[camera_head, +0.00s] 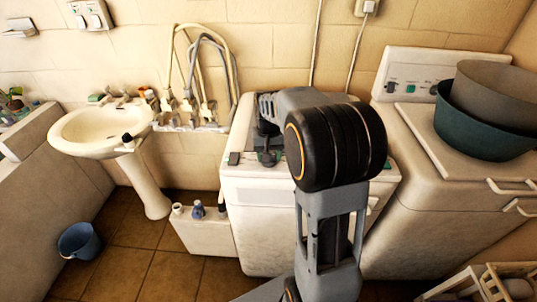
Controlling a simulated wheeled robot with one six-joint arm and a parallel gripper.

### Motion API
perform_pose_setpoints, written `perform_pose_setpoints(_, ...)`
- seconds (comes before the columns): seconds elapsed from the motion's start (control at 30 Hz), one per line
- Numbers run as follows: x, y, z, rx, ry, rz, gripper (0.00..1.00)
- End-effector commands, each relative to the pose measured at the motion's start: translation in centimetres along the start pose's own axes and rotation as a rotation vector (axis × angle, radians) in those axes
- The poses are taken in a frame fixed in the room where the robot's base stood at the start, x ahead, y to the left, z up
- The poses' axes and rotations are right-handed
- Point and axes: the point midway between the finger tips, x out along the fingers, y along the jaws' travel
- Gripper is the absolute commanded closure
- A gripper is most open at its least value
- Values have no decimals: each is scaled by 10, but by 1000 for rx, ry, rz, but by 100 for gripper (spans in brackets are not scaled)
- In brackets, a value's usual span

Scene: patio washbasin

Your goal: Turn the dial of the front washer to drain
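A white washer (268,225) stands in the middle, under my arm. A second white washer (420,215) stands to its right, with a control panel (405,84) at its back. The pictures do not settle which one is the front washer. My gripper (268,158) points down over the top panel of the middle washer, close to its controls. A dark control (234,158) shows left of the gripper. My arm hides much of that panel, so the dial's setting cannot be read. The gripper's fingers are small and dark, and their gap and any contact are unclear.
Two nested tubs, one grey (500,90) and one dark green (470,135), sit on the right washer. A washbasin (100,130), hoses with taps (195,105), a blue bucket (78,241) and a low white box (205,235) lie left.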

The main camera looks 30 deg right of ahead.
Motion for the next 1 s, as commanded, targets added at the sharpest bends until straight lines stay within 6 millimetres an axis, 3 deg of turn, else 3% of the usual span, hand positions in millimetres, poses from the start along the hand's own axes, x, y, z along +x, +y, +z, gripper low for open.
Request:
perform_pose_setpoints(0.43, -1, 0, 0, 11, 2, -1, 73)
perform_pose_setpoints(0.47, -1, 0, 0, 11, 2, -1, 46)
perform_pose_setpoints(0.7, 0, 0, 0, 10, 1, 0, 23)
perform_pose_setpoints(1.0, -3, 0, 0, 9, 2, 0, 23)
